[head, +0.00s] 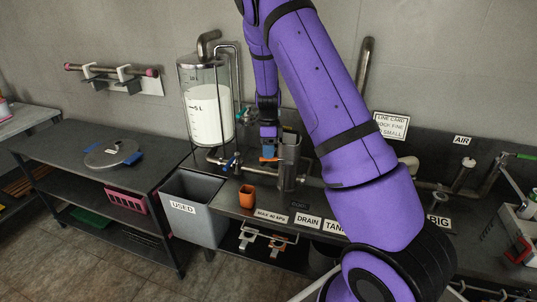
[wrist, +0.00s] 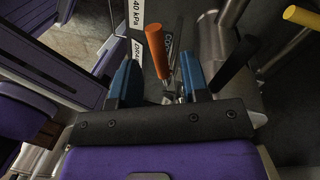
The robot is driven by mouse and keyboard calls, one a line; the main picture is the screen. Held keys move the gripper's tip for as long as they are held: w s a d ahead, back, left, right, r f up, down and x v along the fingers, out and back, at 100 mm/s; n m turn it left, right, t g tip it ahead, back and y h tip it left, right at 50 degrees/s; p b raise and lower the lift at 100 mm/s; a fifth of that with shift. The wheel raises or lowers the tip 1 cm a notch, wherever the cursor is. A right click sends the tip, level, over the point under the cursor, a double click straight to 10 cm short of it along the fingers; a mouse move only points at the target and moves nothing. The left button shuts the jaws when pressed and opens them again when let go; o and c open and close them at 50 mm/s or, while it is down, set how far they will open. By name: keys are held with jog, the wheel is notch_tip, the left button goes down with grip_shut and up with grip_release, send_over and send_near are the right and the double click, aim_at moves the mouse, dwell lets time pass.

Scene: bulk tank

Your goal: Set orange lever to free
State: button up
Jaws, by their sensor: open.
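The orange lever (wrist: 156,52) shows in the wrist view as a rounded orange handle on a metal stem, standing between and slightly beyond my gripper's two blue fingers. My gripper (wrist: 158,78) is open, with one finger on each side of the lever, and nothing is clamped. Whether a finger touches the lever I cannot tell. In the head view my gripper (head: 268,156) points down at the pipework in front of the glass tank; the lever cannot be made out clearly there.
A black handle (wrist: 236,66) and a yellow handle (wrist: 303,17) stand right of the lever in the wrist view. The glass tank (head: 206,110), a blue-handled valve (head: 231,162), an orange cup (head: 247,196) and the grey USED bin (head: 190,222) are close by.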

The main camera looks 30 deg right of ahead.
notch_tip(320, 180, up, 9)
jog(key=w+d, duration=0.1)
jog(key=shift+w, duration=0.2)
